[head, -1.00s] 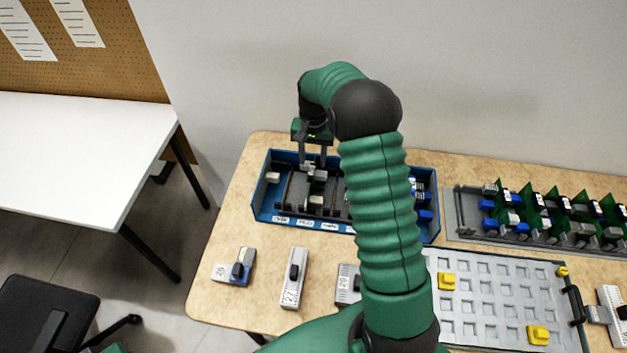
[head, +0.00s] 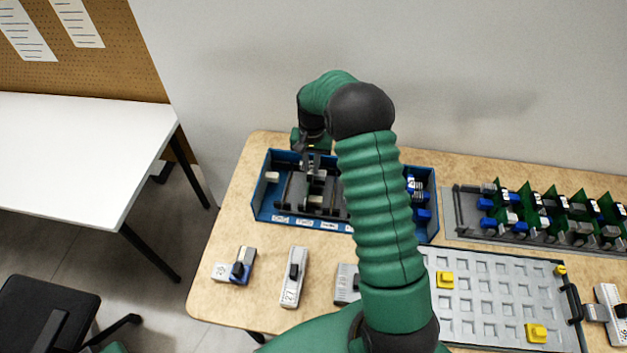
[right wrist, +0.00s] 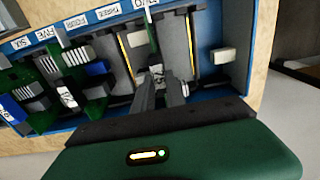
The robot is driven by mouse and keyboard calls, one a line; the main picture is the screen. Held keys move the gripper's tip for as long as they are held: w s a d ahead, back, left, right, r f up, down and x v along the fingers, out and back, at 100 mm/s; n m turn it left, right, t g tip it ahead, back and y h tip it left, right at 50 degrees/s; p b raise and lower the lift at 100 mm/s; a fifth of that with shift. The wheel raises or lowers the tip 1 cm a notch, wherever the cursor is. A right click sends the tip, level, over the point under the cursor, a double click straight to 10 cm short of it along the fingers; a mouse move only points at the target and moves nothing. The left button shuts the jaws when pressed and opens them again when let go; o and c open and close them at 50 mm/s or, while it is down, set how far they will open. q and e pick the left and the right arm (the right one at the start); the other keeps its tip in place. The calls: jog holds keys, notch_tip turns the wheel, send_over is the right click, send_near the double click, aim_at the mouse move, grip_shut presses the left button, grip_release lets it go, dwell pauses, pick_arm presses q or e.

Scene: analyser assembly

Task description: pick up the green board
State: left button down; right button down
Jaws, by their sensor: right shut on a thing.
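My right gripper (right wrist: 160,92) reaches down into the blue bin (right wrist: 225,85) and is shut. Between its fingertips is a small light grey part, in line with a thin green edge (right wrist: 152,32); I take this to be the green board, seen nearly edge-on. It stands between grey dividers with yellow strips. In the head view the right gripper (head: 313,166) is over the left half of the bin (head: 262,196), and my arm hides the bin's middle. My left gripper is not in view.
More green boards (right wrist: 70,85) with blue and grey parts stand close by in the bin. A rack of green boards (head: 538,205) is at the right. A grey tray (head: 490,300) with yellow pieces and several numbered grey modules (head: 294,277) lie in front.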

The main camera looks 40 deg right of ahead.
jog(key=shift+r, duration=0.15)
jog(key=shift+w+r, duration=0.1)
jog(key=shift+r, duration=0.15)
notch_tip(320, 180, up, 17)
jog(key=shift+r, duration=0.15)
jog(key=c, duration=2)
grip_release()
grip_shut()
jog(key=shift+p, duration=0.45)
